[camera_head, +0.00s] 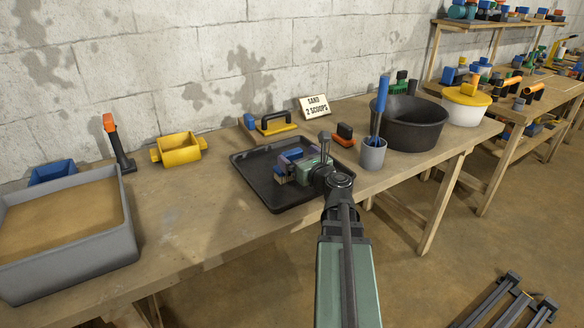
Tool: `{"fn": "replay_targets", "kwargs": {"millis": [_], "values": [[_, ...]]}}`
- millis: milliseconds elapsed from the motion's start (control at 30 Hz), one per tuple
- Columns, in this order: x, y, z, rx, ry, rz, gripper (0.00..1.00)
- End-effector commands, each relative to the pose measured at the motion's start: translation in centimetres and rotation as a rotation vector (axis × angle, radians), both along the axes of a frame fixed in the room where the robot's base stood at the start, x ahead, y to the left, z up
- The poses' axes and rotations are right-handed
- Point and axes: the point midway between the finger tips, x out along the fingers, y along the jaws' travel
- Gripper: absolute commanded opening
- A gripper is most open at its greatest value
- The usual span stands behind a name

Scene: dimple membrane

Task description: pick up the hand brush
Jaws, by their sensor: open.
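My gripper (287,168) is open over the black tray (262,158) in the middle of the workbench, its arm reaching in from the front. Blue blocky parts with a tan edge show at its jaws. I cannot tell whether they are fingertips or a hand brush between them. The jaws hide part of the tray. A green, bristle-like piece (400,83) stands behind the black tub, partly hidden. A small orange and black tool (344,133) lies right of the tray. I cannot make out for sure which thing is the hand brush.
A grey sand bin (122,243) stands at the left, near a yellow tub (181,149). A yellow float (276,126) lies behind the tray. A grey cup (373,154) with blue-handled tools and a black tub (412,125) stand right. Bare bench lies left of the tray.

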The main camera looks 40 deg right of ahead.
Motion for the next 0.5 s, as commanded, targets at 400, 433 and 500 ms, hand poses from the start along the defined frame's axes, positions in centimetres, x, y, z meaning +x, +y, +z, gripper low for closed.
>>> {"fn": "replay_targets", "kwargs": {"millis": [400, 433, 500], "values": [[5.2, -0.6, 0.0, -0.001, 0.000, 0.001, 0.99], [5.1, -0.6, 0.0, -0.001, 0.000, 0.001, 0.99], [5.1, -0.6, 0.0, -0.001, 0.000, 0.001, 0.99]]}}
